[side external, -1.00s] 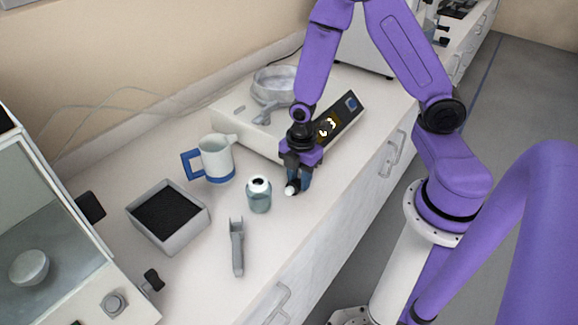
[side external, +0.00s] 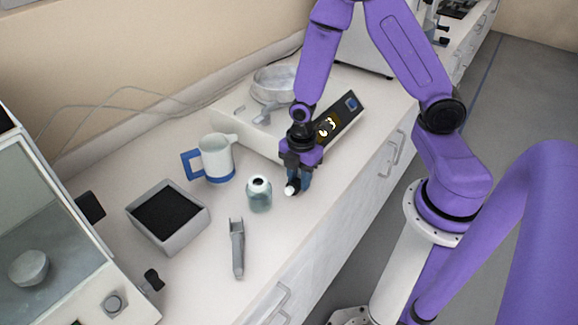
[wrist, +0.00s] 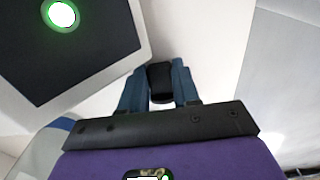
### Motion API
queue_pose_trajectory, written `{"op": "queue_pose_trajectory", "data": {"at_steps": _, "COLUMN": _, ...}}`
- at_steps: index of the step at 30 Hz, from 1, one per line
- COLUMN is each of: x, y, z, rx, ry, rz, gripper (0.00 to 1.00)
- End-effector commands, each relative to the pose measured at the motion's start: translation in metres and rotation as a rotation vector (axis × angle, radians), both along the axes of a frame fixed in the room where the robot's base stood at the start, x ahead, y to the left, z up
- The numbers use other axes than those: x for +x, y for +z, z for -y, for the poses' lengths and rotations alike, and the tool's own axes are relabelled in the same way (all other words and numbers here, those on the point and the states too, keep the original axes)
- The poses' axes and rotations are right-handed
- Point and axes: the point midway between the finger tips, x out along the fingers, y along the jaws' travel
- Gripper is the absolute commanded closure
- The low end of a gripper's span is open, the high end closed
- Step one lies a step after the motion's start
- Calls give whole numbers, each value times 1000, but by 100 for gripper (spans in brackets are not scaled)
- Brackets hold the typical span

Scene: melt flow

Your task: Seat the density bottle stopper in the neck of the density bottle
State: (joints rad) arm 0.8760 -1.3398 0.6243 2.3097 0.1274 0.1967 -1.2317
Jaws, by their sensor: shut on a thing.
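The density bottle (side external: 259,196) stands upright on the bench, a small bluish glass bottle with a pale shoulder and a dark opening at its neck. My gripper (side external: 292,184) is just right of the bottle, low over the bench and apart from it. It is shut on the density bottle stopper (side external: 291,190), whose white end shows below the fingers. In the wrist view the blue fingers close on a dark piece (wrist: 160,83), which appears to be the stopper's top. The bottle is not clearly seen in the wrist view.
A white jug with blue handle (side external: 216,158) stands left of the bottle. A grey tray with dark lining (side external: 200,222) is further left. A grey tool (side external: 237,247) lies in front. A balance-like device with a lit display (side external: 328,127) stands behind my gripper.

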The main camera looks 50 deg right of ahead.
Motion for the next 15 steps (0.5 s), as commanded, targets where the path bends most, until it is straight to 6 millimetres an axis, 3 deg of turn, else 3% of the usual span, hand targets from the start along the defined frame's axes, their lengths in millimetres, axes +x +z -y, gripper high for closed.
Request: {"op": "queue_pose_trajectory", "data": {"at_steps": 15, "x": 1, "y": 6, "z": -1, "rx": 1, "ry": 0, "rz": 2, "gripper": 100}}
